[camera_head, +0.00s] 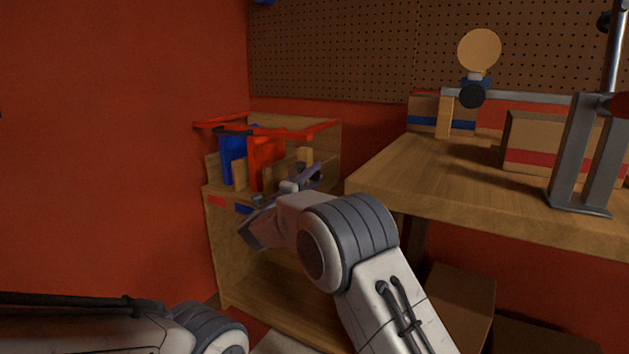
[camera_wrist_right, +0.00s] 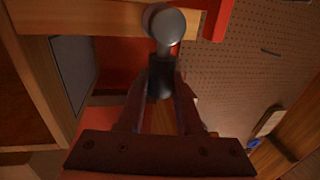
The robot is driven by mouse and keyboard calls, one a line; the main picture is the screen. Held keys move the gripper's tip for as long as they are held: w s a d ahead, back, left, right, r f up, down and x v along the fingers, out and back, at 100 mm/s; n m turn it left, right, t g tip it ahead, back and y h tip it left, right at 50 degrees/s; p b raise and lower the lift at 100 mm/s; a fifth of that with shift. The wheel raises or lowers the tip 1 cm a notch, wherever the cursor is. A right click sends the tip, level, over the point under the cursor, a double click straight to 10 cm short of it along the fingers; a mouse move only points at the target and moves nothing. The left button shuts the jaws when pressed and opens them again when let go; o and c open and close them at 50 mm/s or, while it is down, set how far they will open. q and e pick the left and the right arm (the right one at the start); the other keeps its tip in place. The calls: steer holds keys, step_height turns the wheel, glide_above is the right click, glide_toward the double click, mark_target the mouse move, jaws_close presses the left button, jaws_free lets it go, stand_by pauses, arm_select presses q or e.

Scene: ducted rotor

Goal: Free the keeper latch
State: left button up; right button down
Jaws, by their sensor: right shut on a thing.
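My right gripper (camera_head: 312,176) is at the front right of an open wooden cabinet, by its upper compartment. In the right wrist view, its two fingers (camera_wrist_right: 161,88) are shut on a dark knob (camera_wrist_right: 164,26) with a round grey end. I cannot tell for sure whether this is the keeper latch. In the head view the held part is too small and partly hidden by the gripper. My left arm shows only at the lower left; its gripper is out of view.
The wooden cabinet (camera_head: 226,258) has a red rail (camera_head: 300,132) on top, with a blue part (camera_head: 232,158) and a red part (camera_head: 264,162) inside. A wooden workbench (camera_head: 430,190) with a grey metal stand (camera_head: 580,160) is at right. Cardboard boxes (camera_head: 457,300) stand below.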

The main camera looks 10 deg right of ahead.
steer(key=shift+f, duration=0.2)
steer(key=c, duration=0.6)
jaws_free()
steer(key=shift+r, duration=0.1)
steer(key=p+v, duration=0.2)
steer(key=v, duration=0.8)
steer(key=shift+s+a+p, duration=0.2)
steer(key=shift+p, duration=0.15)
